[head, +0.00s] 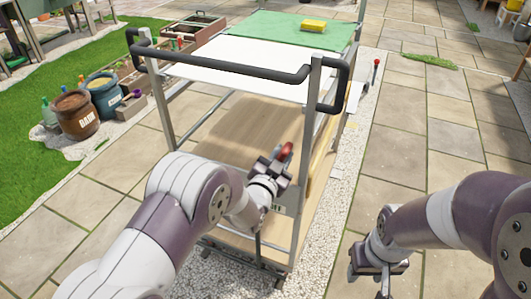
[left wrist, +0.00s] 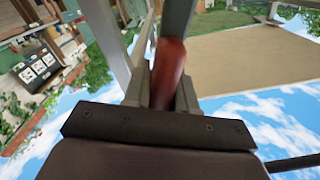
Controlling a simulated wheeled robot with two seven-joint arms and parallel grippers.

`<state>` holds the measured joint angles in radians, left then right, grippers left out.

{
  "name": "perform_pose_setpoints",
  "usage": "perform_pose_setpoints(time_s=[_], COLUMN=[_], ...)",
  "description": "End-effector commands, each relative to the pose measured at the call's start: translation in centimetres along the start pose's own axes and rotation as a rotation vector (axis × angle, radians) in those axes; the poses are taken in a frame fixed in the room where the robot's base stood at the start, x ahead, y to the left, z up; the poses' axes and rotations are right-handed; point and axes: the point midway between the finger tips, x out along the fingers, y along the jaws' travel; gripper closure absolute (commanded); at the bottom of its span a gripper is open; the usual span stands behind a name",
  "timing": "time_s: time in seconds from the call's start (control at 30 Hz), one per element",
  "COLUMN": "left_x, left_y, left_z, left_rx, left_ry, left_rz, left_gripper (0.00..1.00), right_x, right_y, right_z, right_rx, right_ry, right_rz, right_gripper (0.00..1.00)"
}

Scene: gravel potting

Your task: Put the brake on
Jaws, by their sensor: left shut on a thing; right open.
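The cart (head: 225,48) stands in front of me, with a black push handle and a wooden lower shelf. A lever with a red grip (head: 286,151) is at its near right post. My left gripper (head: 270,168) is shut on the red grip; in the left wrist view the red grip (left wrist: 168,72) lies between the fingers. The lever's lower end is hidden by my arm. My right gripper (head: 378,280) is open and empty, low over the paving to the right of the cart.
A green mat (head: 280,29) and a yellow block (head: 313,25) lie on the cart top. A brown barrel (head: 75,115) and a blue barrel (head: 105,95) stand at the left. A red-tipped stake (head: 376,66) stands right of the cart. The paving at the right is clear.

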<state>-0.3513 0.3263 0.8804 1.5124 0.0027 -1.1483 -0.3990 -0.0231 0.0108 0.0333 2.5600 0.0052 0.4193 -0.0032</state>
Motion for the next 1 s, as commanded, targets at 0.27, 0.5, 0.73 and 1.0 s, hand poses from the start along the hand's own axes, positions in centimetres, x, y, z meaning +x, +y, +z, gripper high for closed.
perform_pose_setpoints(time_s=[0.27,0.5,0.73,1.0], left_x=[0.0,0.0,0.0,0.0], left_y=[2.5,3.1,3.2,3.2], left_z=[0.3,0.3,0.4,0.4], left_rx=[0.107,0.141,0.144,0.143], left_ry=[-0.001,-0.001,-0.003,-0.002], left_rz=[0.001,0.001,0.003,0.004], left_gripper=[1.00,1.00,1.00,0.53], right_x=[1.1,1.3,1.3,1.3], right_y=[0.0,0.0,0.0,0.0], right_z=[0.1,0.2,0.2,0.2], right_rx=[0.000,0.000,0.000,0.000], right_ry=[0.000,0.000,0.000,0.000], right_rz=[0.000,0.000,0.000,0.000], right_gripper=[0.53,0.53,0.53,0.53])
